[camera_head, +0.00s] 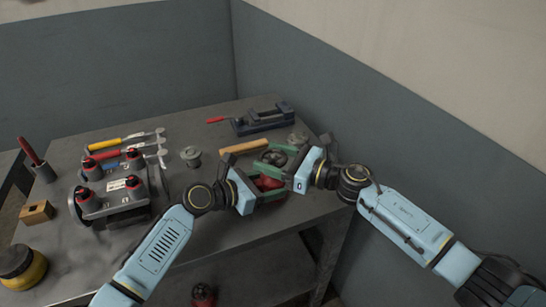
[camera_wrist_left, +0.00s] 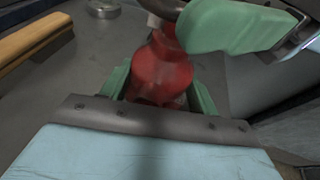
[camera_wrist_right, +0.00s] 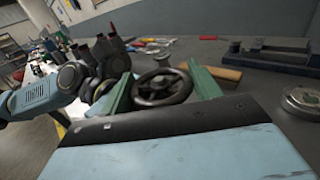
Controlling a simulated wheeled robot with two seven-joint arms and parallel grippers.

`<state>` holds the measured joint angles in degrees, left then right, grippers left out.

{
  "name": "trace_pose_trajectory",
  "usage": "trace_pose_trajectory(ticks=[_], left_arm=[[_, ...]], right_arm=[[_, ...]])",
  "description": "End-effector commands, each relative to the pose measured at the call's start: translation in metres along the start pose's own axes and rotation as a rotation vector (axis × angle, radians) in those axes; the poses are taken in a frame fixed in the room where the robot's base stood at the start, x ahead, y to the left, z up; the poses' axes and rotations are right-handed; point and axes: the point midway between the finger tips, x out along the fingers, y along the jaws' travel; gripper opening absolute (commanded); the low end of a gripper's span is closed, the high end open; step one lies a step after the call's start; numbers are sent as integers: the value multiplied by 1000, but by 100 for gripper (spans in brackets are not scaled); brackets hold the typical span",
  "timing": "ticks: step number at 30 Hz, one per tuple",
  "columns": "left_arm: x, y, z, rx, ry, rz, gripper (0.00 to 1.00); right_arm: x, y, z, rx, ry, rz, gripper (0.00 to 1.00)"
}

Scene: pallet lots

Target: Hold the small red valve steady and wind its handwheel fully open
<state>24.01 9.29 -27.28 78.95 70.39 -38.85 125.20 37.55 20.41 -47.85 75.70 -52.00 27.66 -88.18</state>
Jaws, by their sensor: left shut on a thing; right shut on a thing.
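The small red valve (camera_head: 269,183) is at the right part of the grey table. My left gripper (camera_head: 262,188) is shut on its red body, which shows between the green fingers in the left wrist view (camera_wrist_left: 163,70). The valve's dark spoked handwheel (camera_head: 273,157) is at its far end. My right gripper (camera_head: 281,160) is shut on the handwheel, with a green finger on either side of the rim. The handwheel (camera_wrist_right: 163,87) shows clearly in the right wrist view. The fingers hide part of the valve body, and how far the wheel is turned cannot be told.
A wooden handle (camera_head: 243,147) lies just behind the valve. A dark blue vise (camera_head: 262,121) and a round metal part (camera_head: 298,139) are farther back. A small grey fitting (camera_head: 191,156) stands left. A manifold with red knobs (camera_head: 112,192) stands farther left. The wall is close on the right.

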Motion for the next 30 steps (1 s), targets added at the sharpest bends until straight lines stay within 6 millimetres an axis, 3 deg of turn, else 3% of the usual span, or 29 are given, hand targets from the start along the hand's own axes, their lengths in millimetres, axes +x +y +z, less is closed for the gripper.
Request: trace_pose_trajectory(ticks=[1, 6, 17, 30], left_arm=[[0, -1, 0, -2, 1, -3, 47], [0, -1, 0, -3, 1, -3, 47], [0, -1, -1, -4, 1, -3, 47], [0, -1, -1, -4, 1, -3, 47]], right_arm=[[0, 0, 1, -2, -1, -1, 65], [0, 0, 1, -1, -1, -1, 84], [-7, 0, 0, 0, 0, -2, 84], [-93, 0, 0, -2, 2, -2, 84]])
